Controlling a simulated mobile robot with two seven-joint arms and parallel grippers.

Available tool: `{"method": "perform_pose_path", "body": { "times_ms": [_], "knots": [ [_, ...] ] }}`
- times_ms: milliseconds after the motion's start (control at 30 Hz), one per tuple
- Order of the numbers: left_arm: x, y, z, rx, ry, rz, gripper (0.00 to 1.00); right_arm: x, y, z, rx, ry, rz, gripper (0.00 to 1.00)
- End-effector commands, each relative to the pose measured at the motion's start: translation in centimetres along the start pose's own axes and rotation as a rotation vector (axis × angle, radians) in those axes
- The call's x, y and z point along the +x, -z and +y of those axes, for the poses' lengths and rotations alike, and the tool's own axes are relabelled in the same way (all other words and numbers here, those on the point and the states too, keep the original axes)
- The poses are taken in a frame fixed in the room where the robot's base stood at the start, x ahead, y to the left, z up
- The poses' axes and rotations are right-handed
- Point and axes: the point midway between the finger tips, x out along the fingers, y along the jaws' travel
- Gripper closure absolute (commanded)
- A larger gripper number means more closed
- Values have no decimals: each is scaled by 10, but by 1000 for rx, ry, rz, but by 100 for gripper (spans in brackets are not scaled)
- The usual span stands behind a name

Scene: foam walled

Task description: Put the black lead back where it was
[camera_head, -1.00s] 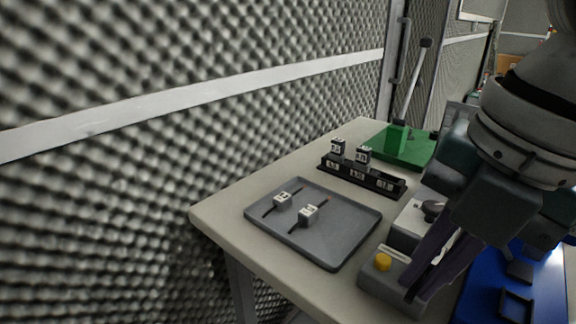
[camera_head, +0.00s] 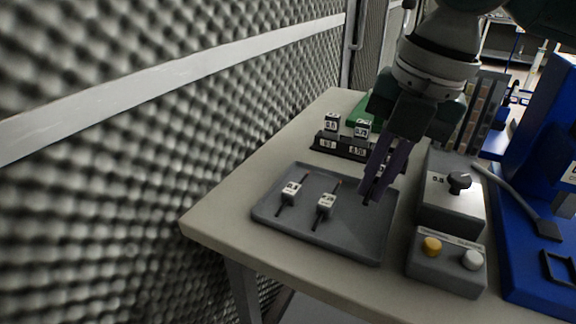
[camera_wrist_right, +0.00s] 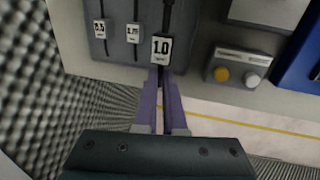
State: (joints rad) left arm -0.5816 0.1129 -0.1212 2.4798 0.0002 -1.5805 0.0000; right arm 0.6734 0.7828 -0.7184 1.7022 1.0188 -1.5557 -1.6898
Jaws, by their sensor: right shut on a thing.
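The black lead (camera_wrist_right: 168,16), a thin dark rod with a white tag (camera_wrist_right: 162,50) reading 1.0, shows in the right wrist view. My right gripper (camera_wrist_right: 162,78) is shut on it just below the tag; its purple fingers hide part of the rod. In the head view my right gripper (camera_head: 370,198) points down over the right part of the grey tray (camera_head: 345,240), where the lead is mostly hidden by the fingers. I cannot tell whether it touches the tray. Two other tagged leads lie on the tray, one left (camera_head: 290,188) and one middle (camera_head: 326,202). My left gripper is not in view.
A black labelled rack (camera_head: 328,143) with two white-tagged blocks stands behind the tray. A grey box with a knob (camera_head: 452,195) and a button box (camera_head: 447,262) stand right of the tray. A blue fixture (camera_head: 535,265) is farther right. The table's left front corner (camera_head: 205,222) is clear.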

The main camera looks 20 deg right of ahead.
Motion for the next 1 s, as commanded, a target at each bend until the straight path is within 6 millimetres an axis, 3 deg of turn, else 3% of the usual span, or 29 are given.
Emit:
{"method": "perform_pose_path", "body": {
  "times_ms": [100, 333, 533, 933, 1000],
  "knots": [
    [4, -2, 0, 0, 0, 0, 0, 23, 1, -5, 0, 1, 2, 100],
    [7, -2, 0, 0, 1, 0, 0, 40, 0, -8, 0, 0, 0, 100],
    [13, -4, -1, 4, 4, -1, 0, 71, 1, -14, 0, 1, 1, 100],
    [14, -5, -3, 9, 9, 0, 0, 77, 0, -15, -1, -1, -1, 100],
    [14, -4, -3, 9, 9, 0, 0, 76, 0, -15, -1, -1, -1, 85]
  ]
}}
